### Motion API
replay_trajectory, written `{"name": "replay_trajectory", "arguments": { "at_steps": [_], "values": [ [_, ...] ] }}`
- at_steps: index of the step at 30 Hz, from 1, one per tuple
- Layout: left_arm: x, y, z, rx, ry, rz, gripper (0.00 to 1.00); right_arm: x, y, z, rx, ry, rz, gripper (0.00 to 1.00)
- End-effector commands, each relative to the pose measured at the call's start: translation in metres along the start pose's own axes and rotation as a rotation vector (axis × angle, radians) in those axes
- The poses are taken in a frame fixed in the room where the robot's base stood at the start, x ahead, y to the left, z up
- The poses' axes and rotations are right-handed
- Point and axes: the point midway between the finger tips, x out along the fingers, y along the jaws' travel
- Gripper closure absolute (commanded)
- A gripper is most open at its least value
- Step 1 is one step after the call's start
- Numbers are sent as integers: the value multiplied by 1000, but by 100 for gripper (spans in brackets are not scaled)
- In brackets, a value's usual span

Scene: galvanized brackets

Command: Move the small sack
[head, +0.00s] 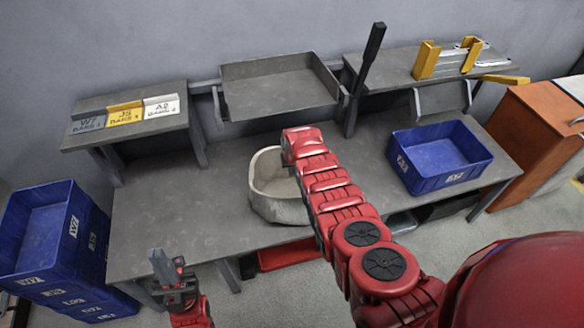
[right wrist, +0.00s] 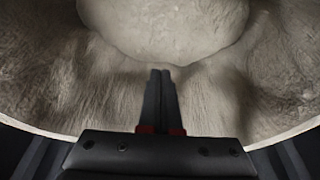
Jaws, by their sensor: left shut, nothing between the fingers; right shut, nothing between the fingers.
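A pale grey-beige, open-topped sack (head: 275,203) stands on the grey workbench in the head view, partly hidden by my right arm. In the right wrist view a pale curved wall (right wrist: 55,80) with a rounded lump (right wrist: 165,25) fills the picture; I cannot tell whether the lump is part of the sack. My right gripper (right wrist: 161,74) is shut and empty, its fingertips in front of the pale surface; contact is unclear. The head view hides its fingers behind the arm. My left gripper (head: 160,262) is shut and empty near the bench's front left edge.
The workbench (head: 160,220) is clear left of the sack. A blue bin (head: 437,160) stands on its right part. Blue crates (head: 45,240) are stacked at the left. A grey tray (head: 280,95) and raised shelves with yellow brackets (head: 427,60) are behind.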

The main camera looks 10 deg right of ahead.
Motion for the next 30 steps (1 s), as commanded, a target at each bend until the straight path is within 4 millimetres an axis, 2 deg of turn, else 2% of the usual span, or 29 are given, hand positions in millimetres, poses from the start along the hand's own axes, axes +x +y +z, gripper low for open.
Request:
{"name": "replay_trajectory", "arguments": {
  "at_steps": [1,5,8,24,30],
  "values": [
    [11,0,-2,0,0,0,100,-9,0,-1,-1,0,0,100],
    [24,-1,-4,0,0,0,100,-21,0,-2,-3,4,1,100],
    [21,-1,-3,0,0,0,100,-23,1,-1,-1,3,1,100],
    [24,-1,-4,0,0,0,100,-75,0,0,-2,2,1,100],
    [24,-1,-4,0,0,0,100,-87,0,1,-1,0,1,100]
  ]
}}
